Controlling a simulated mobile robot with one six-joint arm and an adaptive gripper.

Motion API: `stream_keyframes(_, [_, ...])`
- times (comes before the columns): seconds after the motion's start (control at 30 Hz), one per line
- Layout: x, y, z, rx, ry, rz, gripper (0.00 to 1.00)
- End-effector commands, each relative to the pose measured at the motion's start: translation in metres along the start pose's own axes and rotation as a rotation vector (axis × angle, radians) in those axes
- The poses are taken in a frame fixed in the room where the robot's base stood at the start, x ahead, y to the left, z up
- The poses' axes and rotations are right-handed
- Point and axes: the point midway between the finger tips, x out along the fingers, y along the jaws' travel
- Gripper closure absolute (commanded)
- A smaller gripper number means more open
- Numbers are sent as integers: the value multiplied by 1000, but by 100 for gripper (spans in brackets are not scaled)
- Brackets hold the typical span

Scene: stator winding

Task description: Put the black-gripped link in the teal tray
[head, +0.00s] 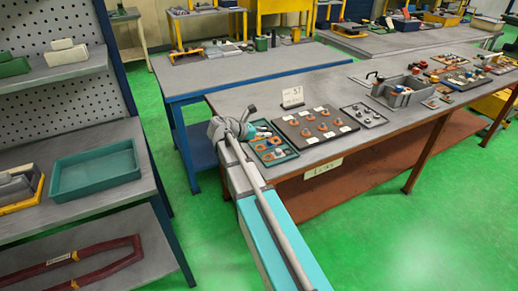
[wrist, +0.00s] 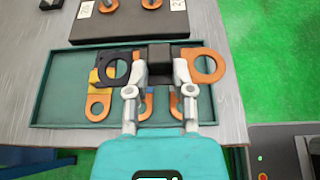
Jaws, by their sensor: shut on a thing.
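My gripper (wrist: 159,70) is shut on the black grip of a link (wrist: 160,58) in the wrist view. The link's copper ring end (wrist: 207,64) sticks out to the right and a dark ring end (wrist: 113,68) shows at the left. It lies over a dark teal tray (wrist: 48,95) of copper parts; any gap beneath it is unclear. In the head view my gripper (head: 246,128) is at that tray (head: 281,160), at the near table's left end. A second, empty teal tray (head: 95,190) is on the left shelf. The link cannot be made out in the head view.
A dark board (head: 313,136) of copper parts and a sign (head: 292,97) stand beside the table tray. A grey bin (head: 398,95) is farther right. A yellow-edged bin (head: 22,205) flanks the shelf tray. Green floor lies between shelf and table.

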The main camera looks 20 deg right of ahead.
Motion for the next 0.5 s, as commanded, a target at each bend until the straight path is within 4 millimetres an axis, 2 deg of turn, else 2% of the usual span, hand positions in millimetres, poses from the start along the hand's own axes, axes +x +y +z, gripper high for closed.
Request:
stream_keyframes(0.03, [3,5,-10,0,0,0,100])
stream_keyframes(0.2, [7,19,-26,0,0,1,100])
stream_keyframes(0.5, [10,33,-42,0,-1,1,100])
